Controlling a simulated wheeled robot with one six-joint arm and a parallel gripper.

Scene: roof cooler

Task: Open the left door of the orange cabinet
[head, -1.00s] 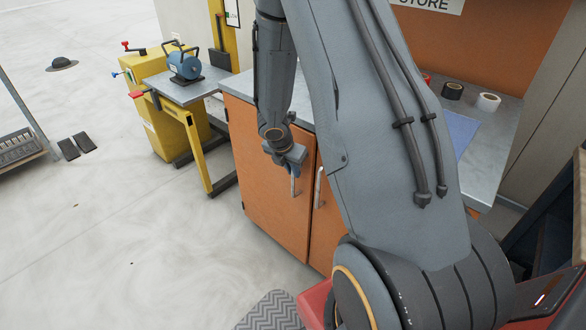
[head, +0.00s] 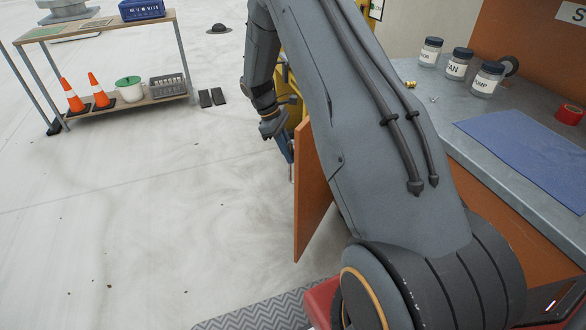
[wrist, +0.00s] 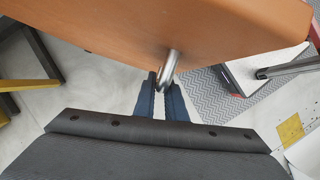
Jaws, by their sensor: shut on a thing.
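The orange cabinet's left door (head: 311,190) stands swung out from the cabinet, seen nearly edge-on in the head view. In the wrist view the orange door panel (wrist: 180,30) fills the top. Its silver bar handle (wrist: 169,68) reaches down between the fingertips of my gripper (wrist: 161,92). My gripper also shows in the head view (head: 289,152), at the door's outer side, shut on the handle. The cabinet's grey top (head: 470,140) is at the right. My arm hides much of the cabinet front and the right door.
Labelled jars (head: 456,64), a red tape roll (head: 569,114) and a blue mat (head: 530,145) lie on the cabinet top. A shelf rack (head: 130,101) with orange cones stands far left. A patterned floor mat (head: 255,310) lies in front. The floor left of the door is open.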

